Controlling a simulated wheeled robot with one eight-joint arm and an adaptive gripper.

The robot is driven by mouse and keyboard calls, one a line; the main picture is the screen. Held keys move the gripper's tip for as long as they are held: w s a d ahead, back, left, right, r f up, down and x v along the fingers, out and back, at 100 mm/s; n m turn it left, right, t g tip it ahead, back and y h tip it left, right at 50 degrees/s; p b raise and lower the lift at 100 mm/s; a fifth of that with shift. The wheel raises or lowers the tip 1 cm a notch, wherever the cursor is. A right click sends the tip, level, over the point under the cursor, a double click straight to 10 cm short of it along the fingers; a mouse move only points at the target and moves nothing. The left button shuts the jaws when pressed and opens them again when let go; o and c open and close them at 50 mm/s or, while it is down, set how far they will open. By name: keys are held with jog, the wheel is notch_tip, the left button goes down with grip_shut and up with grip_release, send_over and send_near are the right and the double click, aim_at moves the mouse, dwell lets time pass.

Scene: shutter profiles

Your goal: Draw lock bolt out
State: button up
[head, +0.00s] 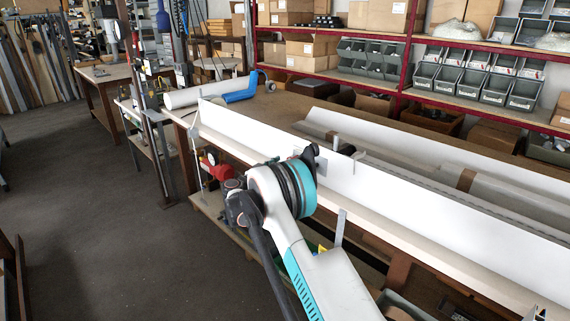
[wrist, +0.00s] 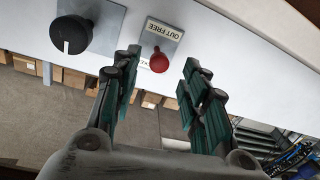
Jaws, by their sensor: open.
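The lock bolt's red knob (wrist: 158,62) sticks out of a small metal plate (wrist: 163,30) in the wrist view. The plate reads "OUT FREE" upside down, and is fixed on a long white profile (wrist: 120,18). My gripper (wrist: 161,75) is open, its two dark green-padded fingers on either side of the red knob in the picture. Gaps show between the knob and both fingers; I cannot tell how deep the knob sits between them. In the head view my gripper (head: 311,152) is at the white profile (head: 420,190) and the red knob is hidden.
A black knob (wrist: 73,34) with a white mark sits left of the bolt in the wrist view. The profile runs along a workbench (head: 290,110) in the head view. Shelves with grey bins (head: 450,85) and boxes stand behind. Open floor (head: 100,220) lies at the left.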

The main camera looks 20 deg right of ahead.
jog(key=v, duration=0.8)
jog(key=shift+s+a, duration=0.15)
jog(key=shift+a, duration=0.2)
jog(key=shift+r, duration=0.1)
jog(key=s+a+r+n+g+y, duration=0.1)
jog(key=s+r+n+y, duration=0.6)
jog(key=s+r, duration=1.1)
jog(key=s+a+f+n+y, duration=0.1)
jog(key=s+a+f+y, duration=0.1)
jog(key=s, duration=0.9)
jog(key=s+a+f+n+y, duration=0.1)
jog(key=s+a+y, duration=0.3)
jog(key=s, duration=0.6)
jog(key=s+a+f+n+y, duration=0.2)
jog(key=s+a, duration=0.4)
jog(key=s, duration=0.5)
jog(key=shift+s+f+t+y, duration=0.3)
jog(key=shift+s+f+y, duration=0.05)
jog(key=shift+f+y, duration=0.35)
